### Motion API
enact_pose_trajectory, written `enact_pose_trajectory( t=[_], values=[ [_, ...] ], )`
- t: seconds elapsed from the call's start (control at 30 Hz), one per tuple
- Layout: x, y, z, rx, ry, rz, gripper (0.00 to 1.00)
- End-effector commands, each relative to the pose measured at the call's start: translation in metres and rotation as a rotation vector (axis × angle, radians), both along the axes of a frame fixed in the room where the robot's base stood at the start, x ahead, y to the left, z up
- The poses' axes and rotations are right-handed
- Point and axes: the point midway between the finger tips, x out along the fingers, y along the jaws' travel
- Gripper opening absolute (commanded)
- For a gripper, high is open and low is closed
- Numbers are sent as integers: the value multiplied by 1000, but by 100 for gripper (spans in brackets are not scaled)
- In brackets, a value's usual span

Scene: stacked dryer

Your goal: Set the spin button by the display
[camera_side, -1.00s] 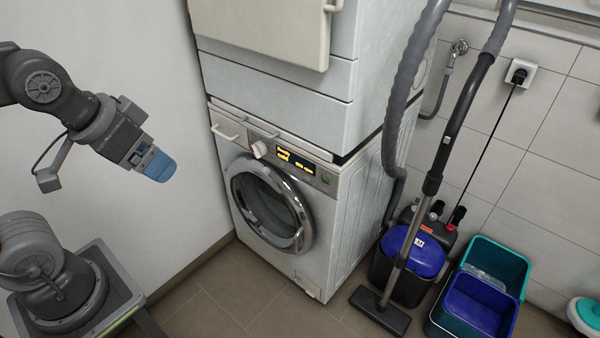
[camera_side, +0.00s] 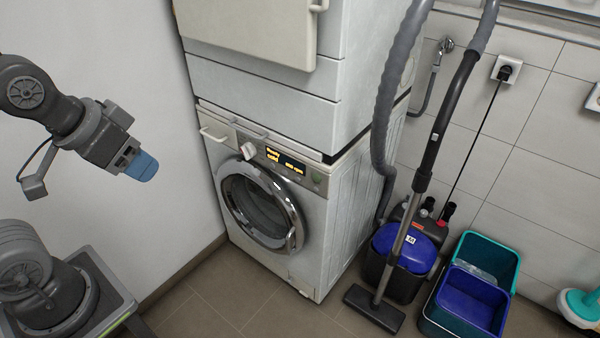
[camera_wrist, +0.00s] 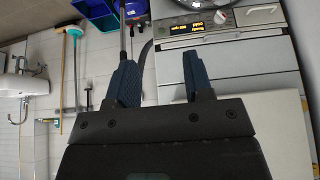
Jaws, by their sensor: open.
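The lower front-loading machine (camera_side: 262,250) has a control panel with a dark display (camera_side: 285,161) showing yellow text too small to read surely. A light round knob (camera_side: 249,151) is left of the display, and a small greenish round button (camera_side: 317,178) is to its right. In the wrist view, the display (camera_wrist: 191,28) and knob (camera_wrist: 220,17) appear upside down near the top edge. My gripper (camera_side: 146,167) has blue fingers and hangs in the air left of the machine, well apart from the panel. In the wrist view, its jaws (camera_wrist: 160,77) are spread and empty.
A second machine (camera_side: 262,85) is stacked above. A vacuum cleaner (camera_side: 405,248) with its hose and upright tube stands right of the machines. Blue and teal bins (camera_side: 472,300) are farther right. The space between my gripper and the panel looks clear.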

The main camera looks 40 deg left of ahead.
Motion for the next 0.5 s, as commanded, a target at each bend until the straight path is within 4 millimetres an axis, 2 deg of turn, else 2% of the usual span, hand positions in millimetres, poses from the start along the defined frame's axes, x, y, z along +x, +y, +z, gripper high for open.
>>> enact_pose_trajectory(
  t=[0.03,0.4,0.5],
  values=[
    [0,0,0,0,0,0,42],
    [0,0,0,0,0,0,7],
    [0,0,0,0,0,0,0]
  ],
)
